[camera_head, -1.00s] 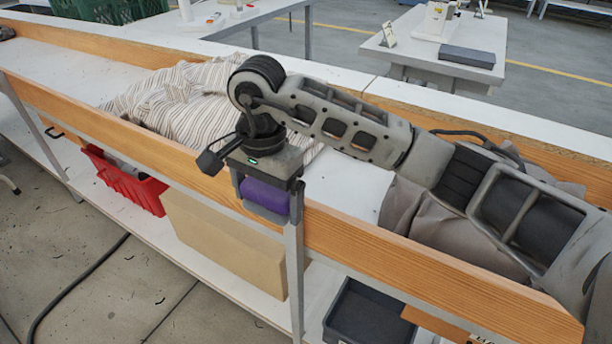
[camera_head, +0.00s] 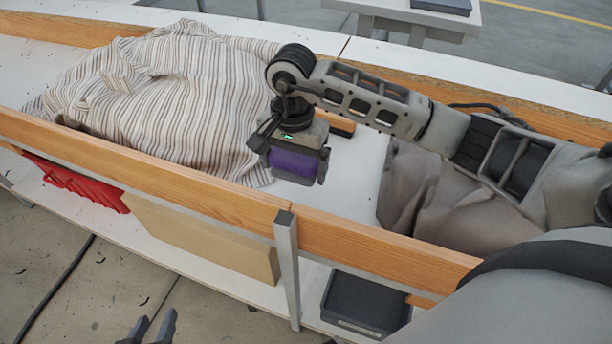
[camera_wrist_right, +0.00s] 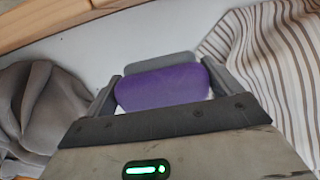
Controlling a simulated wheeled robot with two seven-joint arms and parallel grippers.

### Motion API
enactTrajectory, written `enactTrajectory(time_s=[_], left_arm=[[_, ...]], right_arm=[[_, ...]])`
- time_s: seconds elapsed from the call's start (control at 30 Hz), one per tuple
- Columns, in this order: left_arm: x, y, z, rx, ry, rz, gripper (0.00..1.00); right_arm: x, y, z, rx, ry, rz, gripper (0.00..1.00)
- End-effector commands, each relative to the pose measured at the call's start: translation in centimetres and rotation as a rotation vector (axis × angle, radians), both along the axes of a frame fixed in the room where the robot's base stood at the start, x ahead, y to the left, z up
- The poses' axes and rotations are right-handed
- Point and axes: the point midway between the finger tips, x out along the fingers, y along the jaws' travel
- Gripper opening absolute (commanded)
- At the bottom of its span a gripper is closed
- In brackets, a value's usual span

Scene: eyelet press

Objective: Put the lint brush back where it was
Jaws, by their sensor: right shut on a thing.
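The purple lint brush (camera_head: 294,165) is between the fingers of my right gripper (camera_head: 296,168), which is shut on it. It hangs over the white bench top, just inside the front wooden board. In the right wrist view the purple brush (camera_wrist_right: 162,88) fills the space between the two fingers, with a grey flat part behind it. Its underside is hidden in the head view. My left gripper (camera_head: 153,331) shows only its two dark fingertips at the bottom edge, apart and with nothing seen between them.
A striped cloth (camera_head: 165,95) lies heaped left of my right gripper, and a grey cloth (camera_head: 425,190) lies to the right. A black and orange-brown item (camera_head: 341,127) is partly hidden behind the gripper. Below are a red crate (camera_head: 75,185), a cardboard box (camera_head: 205,240) and a dark tray (camera_head: 362,305).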

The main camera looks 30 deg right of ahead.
Motion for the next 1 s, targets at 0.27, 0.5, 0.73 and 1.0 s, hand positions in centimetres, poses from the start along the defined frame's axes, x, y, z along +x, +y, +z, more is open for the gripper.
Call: enactTrajectory(time_s=[0.27, 0.5, 0.73, 1.0], left_arm=[[0.4, 0.0, 0.3, -0.002, -0.010, 0.002, 0.36], [0.4, 0.1, 0.6, 0.001, -0.010, 0.003, 0.36], [0.4, 0.1, 0.4, 0.004, -0.006, 0.003, 0.36], [0.4, 0.1, 0.1, 0.005, -0.006, 0.003, 0.36]], right_arm=[[-0.3, -2.0, -2.4, 0.000, 0.000, -0.001, 0.69], [-0.4, -2.5, -5.5, 0.002, 0.001, -0.001, 0.69], [-0.3, -2.5, -6.0, 0.000, -0.004, 0.000, 0.69], [-0.3, -2.5, -6.3, 0.001, -0.002, 0.000, 1.00]])
